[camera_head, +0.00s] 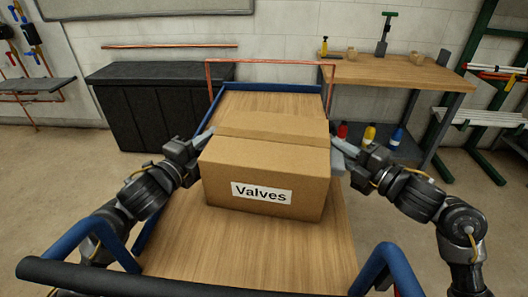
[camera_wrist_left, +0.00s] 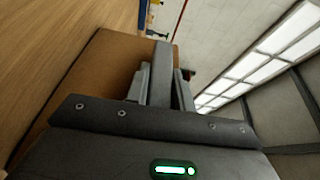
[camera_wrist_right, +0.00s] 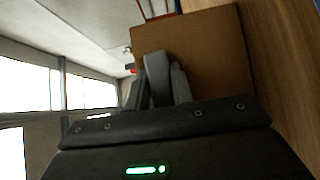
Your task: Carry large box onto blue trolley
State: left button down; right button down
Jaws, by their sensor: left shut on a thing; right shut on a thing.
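The large cardboard box (camera_head: 270,165), labelled "Valves", is upright over the wooden deck of the blue trolley (camera_head: 180,245). Deck shows in front of it and behind it. I cannot tell for certain whether its underside touches the deck. My left gripper (camera_head: 204,138) is shut on a grey handle at the box's left side; the handle (camera_wrist_left: 162,65) also shows in the left wrist view. My right gripper (camera_head: 343,157) is shut on the matching handle at the right side, seen in the right wrist view (camera_wrist_right: 157,75). The box's underside is hidden.
The trolley's black push bar (camera_head: 190,284) and blue uprights are nearest me. Behind stand a dark chest (camera_head: 150,105), a copper pipe frame (camera_head: 270,62) and a wooden workbench (camera_head: 400,72). Several bottles (camera_head: 369,134) stand under the bench. A green rack (camera_head: 470,95) is at right.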

pick_arm(q)
jog(key=c, duration=1.2)
grip_release()
pick_arm(e)
jog(key=c, duration=1.2)
grip_release()
pick_arm(q)
jog(key=shift+o, duration=0.3)
jog(key=o, duration=0.7)
jog(key=shift+o, duration=0.2)
jog(key=a, duration=0.7)
pick_arm(e)
jog(key=shift+o, duration=0.4)
